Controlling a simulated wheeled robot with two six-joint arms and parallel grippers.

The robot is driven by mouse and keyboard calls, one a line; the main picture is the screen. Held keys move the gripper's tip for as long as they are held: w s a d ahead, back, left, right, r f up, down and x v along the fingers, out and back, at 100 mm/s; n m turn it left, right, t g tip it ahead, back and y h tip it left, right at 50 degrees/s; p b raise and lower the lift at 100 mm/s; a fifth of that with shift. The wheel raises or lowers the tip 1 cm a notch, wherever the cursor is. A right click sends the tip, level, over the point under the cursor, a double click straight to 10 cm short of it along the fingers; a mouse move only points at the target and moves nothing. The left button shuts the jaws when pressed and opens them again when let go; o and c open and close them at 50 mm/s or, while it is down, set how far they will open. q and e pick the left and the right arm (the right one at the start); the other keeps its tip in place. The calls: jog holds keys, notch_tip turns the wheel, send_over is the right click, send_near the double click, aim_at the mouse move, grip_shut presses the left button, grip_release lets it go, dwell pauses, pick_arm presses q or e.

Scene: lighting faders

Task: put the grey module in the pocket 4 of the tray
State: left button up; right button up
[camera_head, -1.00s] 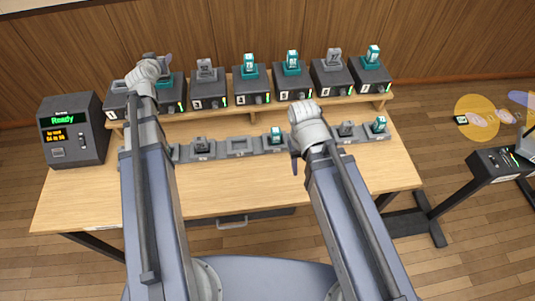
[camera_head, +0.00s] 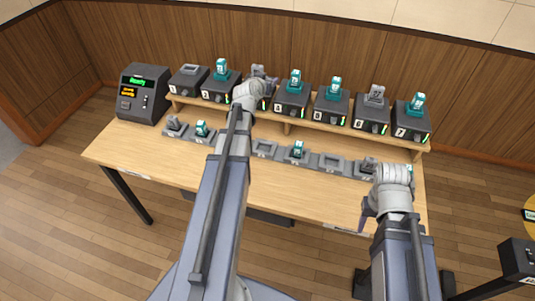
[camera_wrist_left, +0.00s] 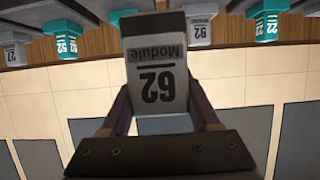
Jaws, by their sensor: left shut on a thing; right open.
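My left gripper (camera_head: 257,74) is at the raised row of stands. In the left wrist view, my left gripper (camera_wrist_left: 158,112) is shut on a grey module (camera_wrist_left: 158,75) marked "62 Module", seen upside down. In the head view, the arm and stands make it hard to tell the held module from one in the stand behind. The tray (camera_head: 318,172) runs along the table front with several pockets; two empty ones show, at the middle (camera_head: 265,149) and right of it (camera_head: 332,163). Pocket numbers are too small to read. My right gripper (camera_head: 367,213) is open and empty near the table's right front.
Several black stands (camera_head: 291,103) on the shelf hold teal and grey modules; the leftmost stand (camera_head: 188,86) looks empty. A dark console (camera_head: 143,95) with a green display stands at the left. My left arm covers part of the tray. The table front is clear.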

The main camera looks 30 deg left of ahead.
pick_arm(q)
notch_tip(320, 180, down, 17)
jog(key=s+b, duration=0.1)
jog(key=b, duration=1.4)
jog(key=shift+d+b, duration=0.15)
jog(key=shift+b, duration=0.25)
jog(key=shift+s, duration=0.1)
notch_tip(320, 180, down, 10)
jog(key=b, duration=0.9)
jog(key=shift+r+b, duration=0.15)
jog(key=shift+b, duration=0.25)
jog(key=shift+f, duration=0.25)
jog(key=o, duration=1.4)
jog(key=shift+r, duration=0.1)
